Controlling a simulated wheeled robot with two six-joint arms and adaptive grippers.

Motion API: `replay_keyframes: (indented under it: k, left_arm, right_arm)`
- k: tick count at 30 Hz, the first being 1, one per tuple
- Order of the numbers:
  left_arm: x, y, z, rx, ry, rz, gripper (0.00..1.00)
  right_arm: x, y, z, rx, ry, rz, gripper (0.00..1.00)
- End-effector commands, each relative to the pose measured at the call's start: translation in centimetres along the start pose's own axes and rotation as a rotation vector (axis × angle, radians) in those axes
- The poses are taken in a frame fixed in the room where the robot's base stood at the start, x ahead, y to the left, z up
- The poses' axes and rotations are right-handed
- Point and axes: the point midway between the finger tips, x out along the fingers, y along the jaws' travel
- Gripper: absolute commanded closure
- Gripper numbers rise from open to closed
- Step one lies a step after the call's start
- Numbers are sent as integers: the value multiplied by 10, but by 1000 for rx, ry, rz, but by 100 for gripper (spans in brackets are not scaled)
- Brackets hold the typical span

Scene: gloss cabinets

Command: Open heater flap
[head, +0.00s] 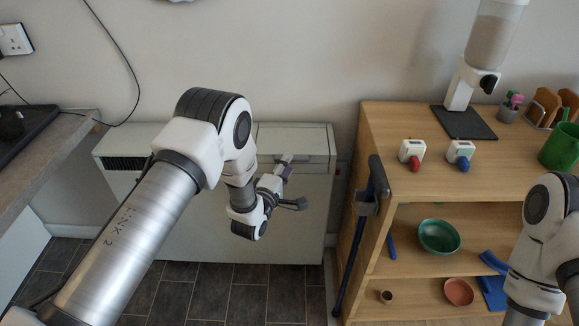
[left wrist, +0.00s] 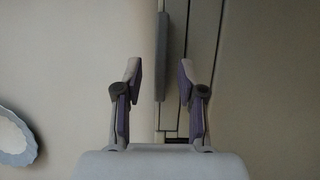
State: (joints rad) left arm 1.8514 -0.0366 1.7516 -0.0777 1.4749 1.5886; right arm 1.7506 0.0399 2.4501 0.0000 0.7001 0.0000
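The white heater (head: 280,225) stands against the wall, left of the wooden shelf. Its flap (head: 305,140) is on the right part of the top and looks closed, though my arm hides some of the heater. My left gripper (head: 294,180) is at the upper front of the heater, by the flap. In the left wrist view my left gripper (left wrist: 160,83) is open, its two fingers apart. A narrow grey strip (left wrist: 163,55) shows between and beyond the fingertips; I cannot tell whether it touches them. My right arm shows at the right edge of the head view, but its gripper is out of frame.
The wooden shelf (head: 380,125) holds a dispenser (head: 489,50), a green bowl (head: 438,236) and small devices. A dark blue cane (head: 352,258) leans on its left side. A counter (head: 45,150) is at the left. A scalloped pale object (left wrist: 14,140) shows in the wrist view.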

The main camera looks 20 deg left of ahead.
Motion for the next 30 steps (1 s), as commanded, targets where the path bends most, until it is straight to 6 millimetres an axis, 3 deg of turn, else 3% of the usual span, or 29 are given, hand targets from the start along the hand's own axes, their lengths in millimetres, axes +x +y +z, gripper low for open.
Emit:
replay_keyframes:
  k: [4,11,15,23,30]
  left_arm:
    - [16,-1,0,0,0,0,60]
    - [18,-1,0,0,0,-3,60]
    - [18,-1,0,0,0,-3,100]
    - [18,0,0,-1,0,-5,100]
    - [18,14,0,-19,0,-47,100]
  right_arm:
    - [2,0,0,0,0,0,60]
    - [2,0,0,0,-1,0,60]
    - [2,0,0,0,-1,0,60]
    - [1,0,0,0,-1,0,60]
    - [-15,0,0,0,-1,0,60]
